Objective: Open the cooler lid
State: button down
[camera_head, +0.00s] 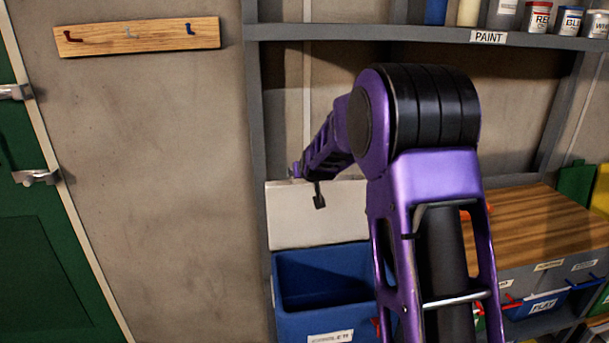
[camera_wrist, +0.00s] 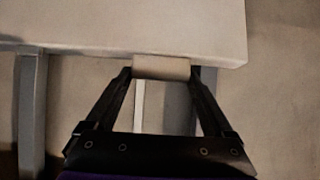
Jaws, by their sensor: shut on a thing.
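The cooler has a blue body (camera_head: 325,285) with a label on its front, and its open inside shows in the head view. Its white lid (camera_head: 290,222) stands raised, about upright, at the back of the body. The lid (camera_wrist: 150,25) also fills the top of the wrist view, with a small pale tab (camera_wrist: 160,66) on its edge. My gripper (camera_wrist: 160,73) is shut on this tab, one black finger at each end. In the head view my gripper (camera_head: 318,197) is small at the lid's upper edge, and my arm hides the body's right side.
A grey shelf frame (camera_head: 256,130) surrounds the cooler, with a paint shelf (camera_head: 400,33) above. A wooden worktop (camera_head: 545,225) is to the right. A hook rack (camera_head: 140,36) and a green door (camera_head: 30,250) are at left.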

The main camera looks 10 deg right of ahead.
jog(key=shift+r, duration=0.2)
grip_release()
jog(key=shift+f, duration=0.1)
jog(key=v, duration=1.7)
jog(key=shift+s+p, duration=0.2)
jog(key=shift+p, duration=0.1)
